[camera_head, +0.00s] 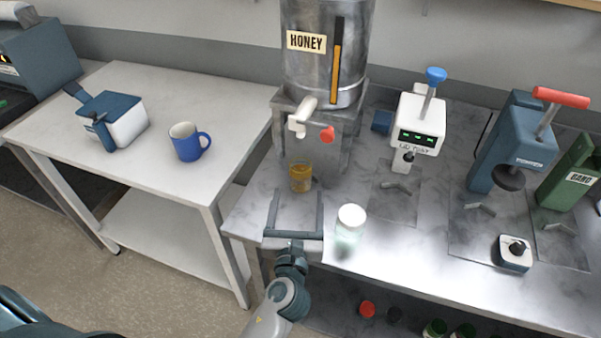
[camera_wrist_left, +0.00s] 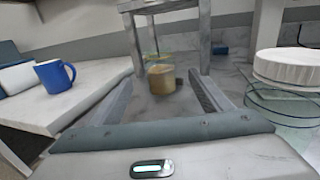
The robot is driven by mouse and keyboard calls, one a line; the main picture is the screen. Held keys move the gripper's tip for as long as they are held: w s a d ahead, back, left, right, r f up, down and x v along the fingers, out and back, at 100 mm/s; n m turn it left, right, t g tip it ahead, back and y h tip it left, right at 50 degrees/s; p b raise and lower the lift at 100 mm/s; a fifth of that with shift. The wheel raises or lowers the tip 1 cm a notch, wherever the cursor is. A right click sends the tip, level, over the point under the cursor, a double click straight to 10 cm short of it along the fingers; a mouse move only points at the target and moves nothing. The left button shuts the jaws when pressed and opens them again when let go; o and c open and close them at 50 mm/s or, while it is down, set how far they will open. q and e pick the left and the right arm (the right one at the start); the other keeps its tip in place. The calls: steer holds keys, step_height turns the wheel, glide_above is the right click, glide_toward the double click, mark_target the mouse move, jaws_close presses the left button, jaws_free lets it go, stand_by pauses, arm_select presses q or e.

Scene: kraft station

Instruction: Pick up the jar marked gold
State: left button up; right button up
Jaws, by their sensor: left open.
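A small glass jar with amber-gold contents (camera_head: 301,179) stands upright on the marble counter, under the spout of the honey tank. It also shows in the left wrist view (camera_wrist_left: 161,80), ahead and between the two fingers. No written mark on it is readable. My left gripper (camera_head: 298,193) is open and low over the counter, its fingers pointing at the jar from the near side. The fingertips are close to the jar, and I cannot tell whether they reach around it. Nothing is held. My right gripper is not in view.
A clear jar with a white lid (camera_head: 351,216) stands close to the right of my left gripper. The honey tank (camera_head: 300,70) and its red-handled spout (camera_head: 326,135) are above the jar. A blue mug (camera_head: 186,147) is on the left table. Presses stand at the right.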

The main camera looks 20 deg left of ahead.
mark_target(301, 162)
arm_select(q)
steer(key=p+x, duration=0.1)
steer(key=x, duration=0.7)
steer(key=shift+w+a+p, duration=0.1)
steer(key=shift+w+p, duration=0.2)
steer(key=shift+p, duration=0.05)
steer(key=shift+w+a+r, duration=0.1)
steer(key=shift+w+r, duration=0.1)
steer(key=shift+w, duration=0.2)
steer(key=p+x, duration=0.1)
steer(key=x, duration=0.2)
steer(key=shift+r+p, duration=0.15)
steer(key=shift+p, duration=0.15)
steer(key=shift+w+a, duration=0.2)
steer(key=shift+w, duration=0.5)
steer(key=shift+c, duration=0.6)
steer(key=c, duration=1.4)
steer(key=shift+c, duration=0.2)
